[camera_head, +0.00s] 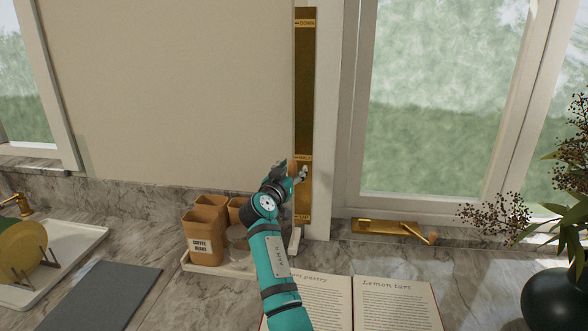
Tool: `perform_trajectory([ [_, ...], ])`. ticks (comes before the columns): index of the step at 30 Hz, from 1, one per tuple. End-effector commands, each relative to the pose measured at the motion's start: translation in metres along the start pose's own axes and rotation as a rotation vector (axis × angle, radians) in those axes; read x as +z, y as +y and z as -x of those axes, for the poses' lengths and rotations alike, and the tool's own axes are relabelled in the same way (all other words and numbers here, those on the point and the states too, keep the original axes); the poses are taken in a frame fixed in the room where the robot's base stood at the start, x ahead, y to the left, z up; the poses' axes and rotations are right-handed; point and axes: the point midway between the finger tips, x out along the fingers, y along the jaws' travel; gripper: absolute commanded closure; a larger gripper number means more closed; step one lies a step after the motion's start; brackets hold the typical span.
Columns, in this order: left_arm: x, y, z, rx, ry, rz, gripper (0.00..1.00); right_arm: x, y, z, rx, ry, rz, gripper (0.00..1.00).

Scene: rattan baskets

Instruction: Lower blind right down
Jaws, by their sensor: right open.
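A tall brass control strip (305,90) is fixed upright on the wall left of the right window (440,100). My right gripper (293,171) is open at the strip's lower part, near the middle label. Its fingers hide part of the strip, and I cannot tell whether they touch it. No blind shows over the visible glass of the right window. My left gripper is not in view.
Brown canisters (203,229) stand on a white tray (205,268) beside my right arm. An open recipe book (395,303) lies below it. A brass window latch (385,227) and a dark vase with plant (556,300) are at the right. A dish tray (75,240) is at the left.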

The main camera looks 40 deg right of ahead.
Motion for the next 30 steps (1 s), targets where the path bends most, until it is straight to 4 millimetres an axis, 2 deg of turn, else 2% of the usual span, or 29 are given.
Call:
perform_trajectory([
  [2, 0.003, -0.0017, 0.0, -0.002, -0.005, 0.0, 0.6, 0.0002, 0.0, 0.0, 0.0, 0.0, 0.0, 0.52],
  [13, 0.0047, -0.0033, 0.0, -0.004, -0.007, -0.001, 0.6, -0.0001, 0.0002, -0.0003, 0.0, 0.0, 0.0, 0.99],
  [30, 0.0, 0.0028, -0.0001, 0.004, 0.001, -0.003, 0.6, 0.0003, -0.0001, 0.0, 0.0, -0.001, 0.001, 1.0],
])
